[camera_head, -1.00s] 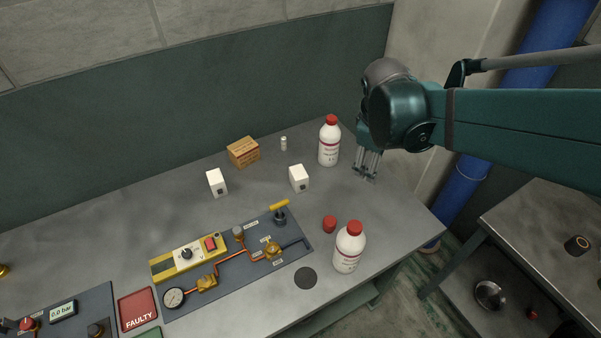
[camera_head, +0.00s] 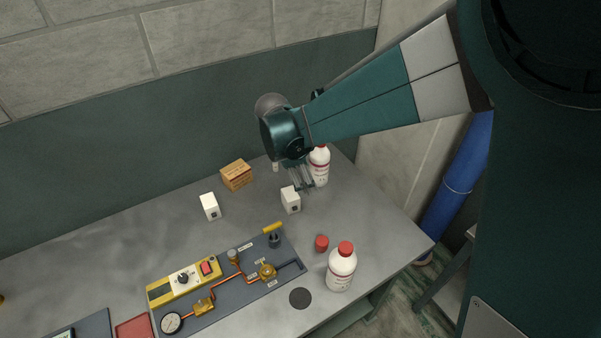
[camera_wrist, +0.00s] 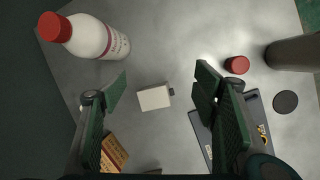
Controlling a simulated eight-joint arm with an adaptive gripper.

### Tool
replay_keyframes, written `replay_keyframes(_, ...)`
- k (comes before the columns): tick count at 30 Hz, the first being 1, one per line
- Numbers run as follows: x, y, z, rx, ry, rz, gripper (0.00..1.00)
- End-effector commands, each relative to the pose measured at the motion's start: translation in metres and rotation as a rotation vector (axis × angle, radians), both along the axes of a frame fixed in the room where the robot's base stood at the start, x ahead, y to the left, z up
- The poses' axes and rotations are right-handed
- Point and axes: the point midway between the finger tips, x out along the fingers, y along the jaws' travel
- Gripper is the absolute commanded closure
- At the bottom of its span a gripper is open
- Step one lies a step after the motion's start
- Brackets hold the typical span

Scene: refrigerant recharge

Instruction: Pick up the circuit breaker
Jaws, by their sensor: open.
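Two small white blocks with a dark patch on one face stand on the bench; they look like circuit breakers, and I cannot tell which one the task means. The right block (camera_head: 290,201) is just below and left of my gripper (camera_head: 303,187). The left block (camera_head: 210,207) stands farther left. In the wrist view, one white block (camera_wrist: 153,98) lies between and beyond my open fingers (camera_wrist: 162,88), with its dark part facing right. The fingers appear empty and apart from the block.
A white bottle (camera_head: 319,170) stands close behind my gripper, partly hidden. A cardboard box (camera_head: 236,175) is behind the blocks. In front are a valve panel (camera_head: 232,285), a red cap (camera_head: 321,243), another bottle (camera_head: 342,268) and a black disc (camera_head: 300,298). Clear bench lies between the blocks.

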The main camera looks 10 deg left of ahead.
Motion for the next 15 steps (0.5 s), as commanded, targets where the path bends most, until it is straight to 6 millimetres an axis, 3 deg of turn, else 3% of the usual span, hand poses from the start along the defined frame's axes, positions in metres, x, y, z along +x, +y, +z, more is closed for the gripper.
replay_keyframes(9, -0.003, 0.058, -0.033, -0.100, 0.056, 0.183, 0.40)
replay_keyframes(15, -0.006, 0.078, -0.048, -0.138, 0.079, 0.251, 0.40)
